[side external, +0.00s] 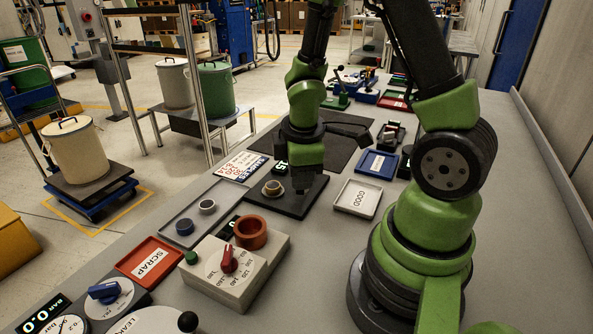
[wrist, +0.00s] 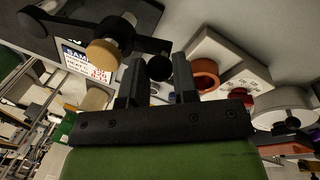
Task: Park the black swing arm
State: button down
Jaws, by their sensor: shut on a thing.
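The black swing arm (wrist: 145,44) shows in the wrist view as a dark bar with a round black knob (wrist: 159,68). A tan cylinder (wrist: 103,52) sits by the bar, to the left of the knob. My gripper (wrist: 158,76) has its two fingers on either side of the knob and is shut on it. In the side external view my gripper (side external: 303,184) is low over the black base plate (side external: 291,205), right of a small tan round piece (side external: 272,187). There the swing arm and knob cannot be clearly made out behind my gripper.
A beige box with a red dial (side external: 229,260) and an orange ring (side external: 251,232) stands in front. A grey tray (side external: 190,228) lies left, a red SCRAP tray (side external: 150,261) front left. A white GOOD tray (side external: 357,198) and a blue tray (side external: 377,164) lie right.

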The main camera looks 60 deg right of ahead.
jog(key=c, duration=1.2)
grip_release()
jog(key=shift+r, duration=0.15)
notch_tip(320, 180, up, 10)
jog(key=shift+s+a, duration=0.15)
jog(key=shift+a, duration=0.1)
jog(key=shift+c, duration=0.4)
